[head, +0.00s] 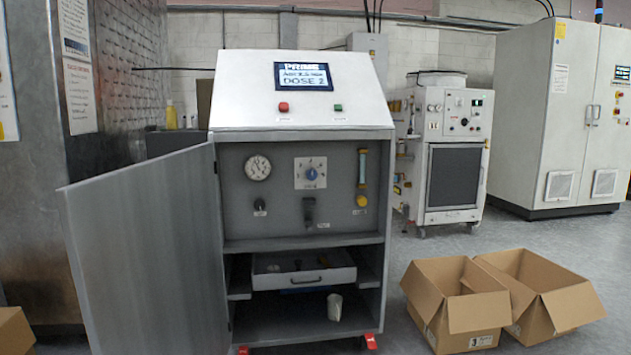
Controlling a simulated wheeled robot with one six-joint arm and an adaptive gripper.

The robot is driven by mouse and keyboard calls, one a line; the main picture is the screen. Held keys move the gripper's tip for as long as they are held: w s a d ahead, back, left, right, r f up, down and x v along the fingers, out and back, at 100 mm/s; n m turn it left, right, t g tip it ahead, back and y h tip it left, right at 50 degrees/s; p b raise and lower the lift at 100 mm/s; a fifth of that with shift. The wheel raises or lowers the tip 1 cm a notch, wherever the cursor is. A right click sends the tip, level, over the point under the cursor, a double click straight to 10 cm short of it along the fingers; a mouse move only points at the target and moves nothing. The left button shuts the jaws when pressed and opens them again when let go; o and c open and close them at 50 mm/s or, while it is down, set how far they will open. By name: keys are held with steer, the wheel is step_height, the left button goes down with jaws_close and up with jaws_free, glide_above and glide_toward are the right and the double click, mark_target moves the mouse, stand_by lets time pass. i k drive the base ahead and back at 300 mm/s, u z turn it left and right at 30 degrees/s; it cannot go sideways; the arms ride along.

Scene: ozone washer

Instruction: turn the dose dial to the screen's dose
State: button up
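The dose dial (311,173) is a small blue knob on a square white scale plate in the middle of the machine's grey inner panel. It is too small to tell which mark it points at. The screen (303,77) on the sloped white top reads "DOSE 2" on its bottom line, with "PRIME" above. The middle line is hard to read. My gripper is not in view.
The grey cabinet door (150,245) stands open to the left. A gauge (258,168), black knob (260,205), dark handle (309,212) and flow tube (363,168) surround the dial. A drawer (303,278) sits below. Cardboard boxes (455,300) stand on the floor at right.

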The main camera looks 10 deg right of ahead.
mark_target(312, 175)
steer(key=z, duration=0.3)
steer(key=i, duration=0.85)
steer(key=z, duration=0.25)
